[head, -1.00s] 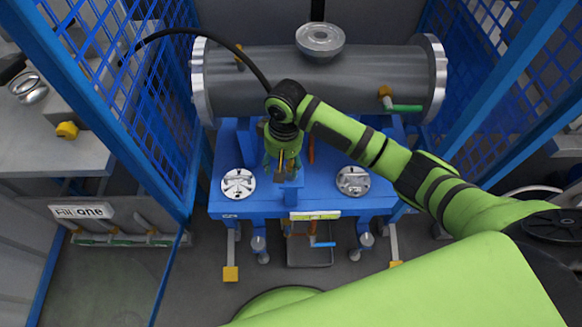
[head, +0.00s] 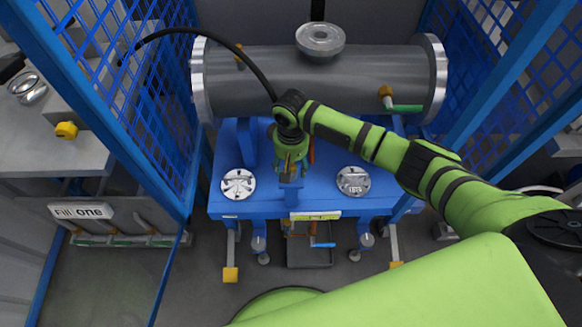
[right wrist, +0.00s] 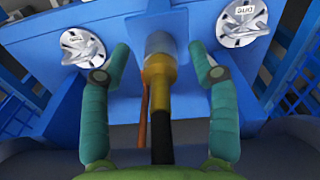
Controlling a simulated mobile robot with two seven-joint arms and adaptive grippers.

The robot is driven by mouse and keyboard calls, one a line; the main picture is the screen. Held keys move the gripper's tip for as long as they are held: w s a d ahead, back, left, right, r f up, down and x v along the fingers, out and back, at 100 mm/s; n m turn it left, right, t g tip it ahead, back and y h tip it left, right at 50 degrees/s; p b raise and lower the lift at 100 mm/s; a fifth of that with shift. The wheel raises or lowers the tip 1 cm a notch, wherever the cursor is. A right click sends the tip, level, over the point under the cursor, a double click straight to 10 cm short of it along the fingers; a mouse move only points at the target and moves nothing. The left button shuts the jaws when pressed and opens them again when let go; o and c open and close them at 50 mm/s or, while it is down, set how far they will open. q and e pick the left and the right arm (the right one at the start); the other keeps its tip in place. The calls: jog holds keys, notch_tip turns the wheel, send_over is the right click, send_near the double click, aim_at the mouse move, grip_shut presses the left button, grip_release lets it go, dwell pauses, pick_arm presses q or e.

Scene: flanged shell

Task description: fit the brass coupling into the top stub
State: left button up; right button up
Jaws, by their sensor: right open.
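The brass coupling (right wrist: 158,75) shows in the right wrist view, with black hose at its near end and a grey cylindrical piece (right wrist: 160,44) at its far end. I cannot tell whether the coupling sits inside that grey piece or just meets it. My right gripper (right wrist: 160,62) is open, with one green finger on each side of the coupling and gaps between. In the head view the right gripper (head: 291,172) is over the blue stand, and its wrist and fingers largely hide the coupling. A flanged stub (head: 320,40) tops the grey shell. My left gripper is not in view.
The grey shell (head: 370,78) lies across the back of the blue stand (head: 325,203). Round metal discs lie left (head: 238,184) and right (head: 353,180) of the gripper. A black hose (head: 215,38) arches from the left fence to my wrist. Blue mesh fences (head: 150,110) flank the stand.

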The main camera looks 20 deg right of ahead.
grip_shut()
